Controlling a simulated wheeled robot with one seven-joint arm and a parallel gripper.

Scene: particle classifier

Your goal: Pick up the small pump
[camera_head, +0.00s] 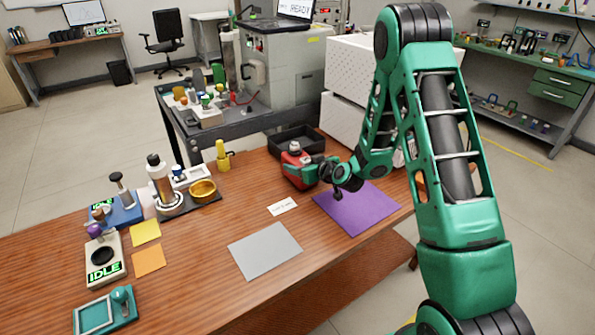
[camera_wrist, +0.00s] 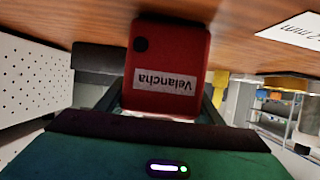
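A red, boxy device (camera_head: 294,158) with a silver-grey top stands at the back of the wooden table; I take it to be the small pump, though its label does not name it so. In the wrist view the red body (camera_wrist: 168,65) fills the middle, upside down, with a white "Velancha" label. My gripper (camera_head: 300,180) reaches it from the right, low and level, with its fingers along both sides of the body. The fingers are mostly hidden, so I cannot tell whether they press on it. It appears to be on the table.
A black tray (camera_head: 313,139) is just behind the red device. A purple mat (camera_head: 356,208) lies below my arm, and a grey mat (camera_head: 264,250) lies nearer. A small white label card (camera_head: 282,207) lies between. A yellow bottle (camera_head: 222,156) and golden bowl (camera_head: 203,190) stand to the left.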

